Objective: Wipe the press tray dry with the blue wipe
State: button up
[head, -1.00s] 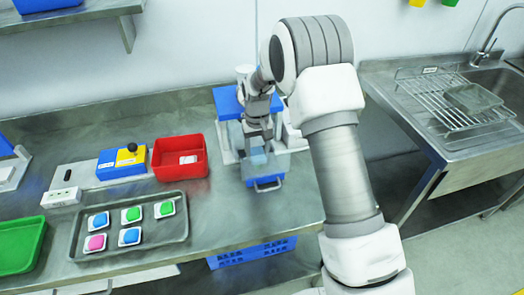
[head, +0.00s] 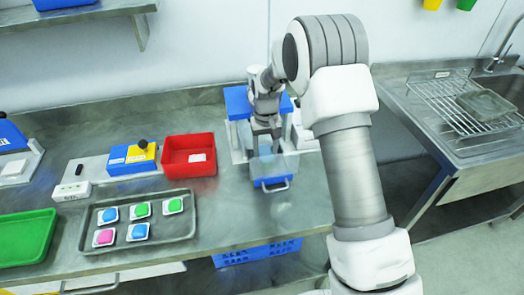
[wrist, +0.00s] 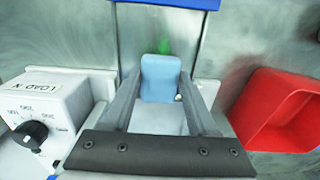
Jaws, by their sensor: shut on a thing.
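My gripper (head: 265,147) points down over the press tray and is shut on the blue wipe (wrist: 160,78), which sits between the two fingers in the wrist view. The press (head: 238,103) has a blue top and stands against the back wall. Its tray (head: 272,184), with a blue front and a handle, is at the near side of the press. A small green patch (wrist: 165,46) shows just beyond the wipe in the wrist view. I cannot tell whether the wipe touches the tray, and my fingers hide part of it.
A grey tray (head: 170,230) with several coloured pads lies at the front left, near a green tray (head: 25,235). A sink with a rack is at the right.

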jog(key=shift+d+r, duration=0.2)
jog(key=shift+d, duration=0.1)
jog(key=shift+s+d+f+b, duration=0.1)
jog(key=shift+s+d+b, duration=0.1)
jog(key=shift+s, duration=0.75)
jog(key=shift+s+d+b, duration=0.2)
jog(key=shift+s, duration=0.7)
jog(key=shift+f+b, duration=0.55)
jog(key=shift+f, duration=0.2)
jog(key=shift+d, duration=0.2)
jog(key=shift+w+d, duration=0.15)
jog(key=shift+d, duration=0.65)
jog(key=shift+r, duration=0.1)
